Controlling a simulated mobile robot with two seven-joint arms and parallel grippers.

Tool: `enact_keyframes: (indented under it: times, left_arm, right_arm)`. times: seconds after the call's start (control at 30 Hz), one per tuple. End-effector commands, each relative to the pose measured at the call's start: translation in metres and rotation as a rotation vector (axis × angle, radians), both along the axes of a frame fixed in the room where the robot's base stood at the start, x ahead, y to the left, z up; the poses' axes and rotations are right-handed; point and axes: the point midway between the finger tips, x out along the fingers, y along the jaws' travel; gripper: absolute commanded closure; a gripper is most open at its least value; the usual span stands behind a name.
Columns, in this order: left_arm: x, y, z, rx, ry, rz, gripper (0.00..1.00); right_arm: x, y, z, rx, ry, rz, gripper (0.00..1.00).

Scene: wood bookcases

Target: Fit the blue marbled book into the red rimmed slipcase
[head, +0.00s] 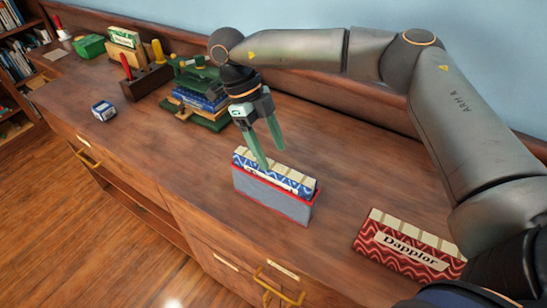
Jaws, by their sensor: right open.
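The slipcase (268,195) is grey with a red rim and stands on the wooden counter near its front edge. The blue marbled book (298,184) stands inside it, with its upper part showing above the rim. My right gripper (270,152) hangs just above the book, fingers pointing down and apart. One fingertip overlaps the book's top left part in the picture; whether it touches cannot be told. My left gripper is not in view.
A red patterned book (408,250) lies at the right. A green press with blue books (198,100) stands behind the gripper. A tool block (148,82), green box (90,46) and small blue-white box (104,110) stand at left. The counter between is clear.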

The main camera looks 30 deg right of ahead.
Motion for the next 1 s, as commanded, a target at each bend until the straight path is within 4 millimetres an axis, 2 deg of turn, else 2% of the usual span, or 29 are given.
enact_keyframes:
  times: [0.2, 0.4, 0.6, 1.0]
  left_arm:
    - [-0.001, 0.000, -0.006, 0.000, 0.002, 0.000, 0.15]
    - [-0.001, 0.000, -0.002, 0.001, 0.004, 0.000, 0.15]
    - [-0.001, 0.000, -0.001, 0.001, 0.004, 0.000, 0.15]
    - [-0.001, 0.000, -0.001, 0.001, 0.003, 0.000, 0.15]
  right_arm:
    - [0.018, 0.011, 0.047, 0.002, -0.003, 0.000, 0.33]
    - [0.028, 0.017, 0.078, -0.001, -0.002, -0.001, 0.33]
    - [0.031, 0.019, 0.087, -0.001, 0.000, 0.000, 0.33]
    - [0.031, 0.018, 0.086, 0.000, 0.000, 0.000, 0.33]
